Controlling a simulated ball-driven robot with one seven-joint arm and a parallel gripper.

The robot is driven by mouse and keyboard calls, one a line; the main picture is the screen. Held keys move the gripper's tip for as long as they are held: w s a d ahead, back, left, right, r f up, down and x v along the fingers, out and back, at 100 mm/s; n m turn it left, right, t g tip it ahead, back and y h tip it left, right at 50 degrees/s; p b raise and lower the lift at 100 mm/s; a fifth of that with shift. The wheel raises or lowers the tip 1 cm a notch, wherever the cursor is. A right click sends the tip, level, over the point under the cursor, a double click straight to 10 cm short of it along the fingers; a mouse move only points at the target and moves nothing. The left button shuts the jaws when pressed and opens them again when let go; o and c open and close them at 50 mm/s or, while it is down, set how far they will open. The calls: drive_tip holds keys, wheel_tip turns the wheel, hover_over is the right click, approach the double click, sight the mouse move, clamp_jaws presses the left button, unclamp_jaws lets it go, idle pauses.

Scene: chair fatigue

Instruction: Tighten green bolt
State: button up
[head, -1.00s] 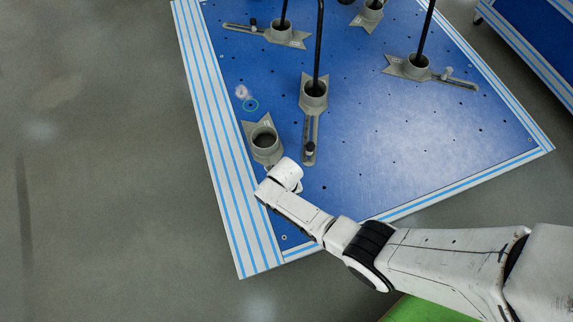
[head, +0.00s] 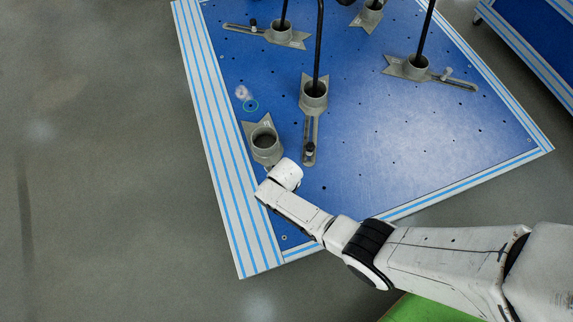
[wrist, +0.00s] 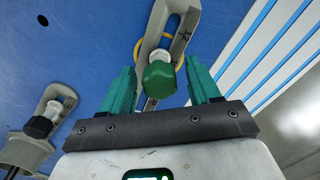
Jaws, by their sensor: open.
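The green bolt (wrist: 159,78) has a green knob-like head under a pale collar and sits in the slot of a grey clamp bracket (wrist: 184,22) in the wrist view. My gripper (wrist: 162,82) is open, with one green finger on each side of the bolt head. I see gaps between the head and both fingers, so it is not gripped. In the head view my arm (head: 290,205) reaches over the blue table's front left corner. The gripper and green bolt are hidden there behind my arm's end.
The blue table (head: 370,165) has a striped metal rim. A grey socket fixture (head: 264,138) stands beside my arm's end. A fixture with a black rod (head: 313,92) and black bolt (head: 310,149) is to its right. More rod fixtures stand farther back. The wrist view shows a black bolt (wrist: 40,127) at left.

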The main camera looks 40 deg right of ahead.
drive_tip(key=shift+n, duration=0.9)
drive_tip(key=n, duration=0.3)
drive_tip(key=shift+n, duration=0.5)
drive_tip(key=n, duration=0.4)
drive_tip(key=shift+p, duration=0.3)
